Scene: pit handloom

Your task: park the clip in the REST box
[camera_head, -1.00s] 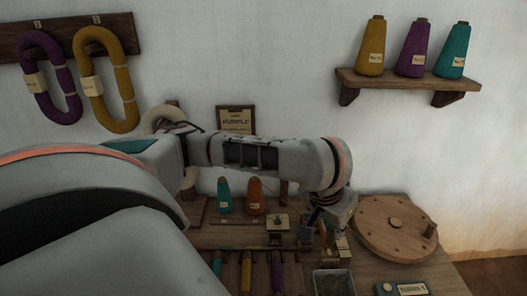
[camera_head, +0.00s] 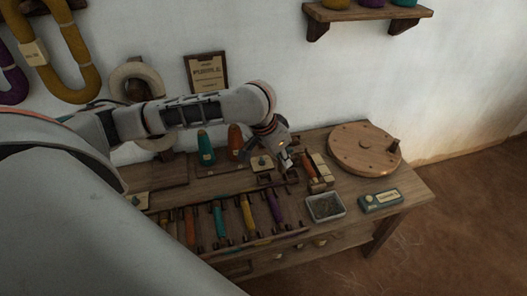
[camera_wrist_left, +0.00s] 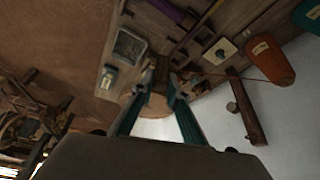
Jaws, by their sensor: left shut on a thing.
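My left gripper (camera_head: 286,160) is low over the back right part of the loom table (camera_head: 350,183), just right of a cream plate with a dark knob (camera_head: 262,163). It also shows in the left wrist view (camera_wrist_left: 163,82), its two teal-sided fingers reaching away from the camera. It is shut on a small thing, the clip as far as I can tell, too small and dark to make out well. I can read no REST label, so I cannot tell which container is the REST box. My right gripper is not in view.
A grey-filled tray (camera_head: 325,207), a teal device (camera_head: 380,201) and a round wooden disc (camera_head: 364,149) stand to the right. Cream blocks (camera_head: 321,168) sit close right of the gripper. Teal (camera_head: 206,147) and orange (camera_head: 236,139) cones stand behind; coloured bobbins (camera_head: 248,218) lie in front.

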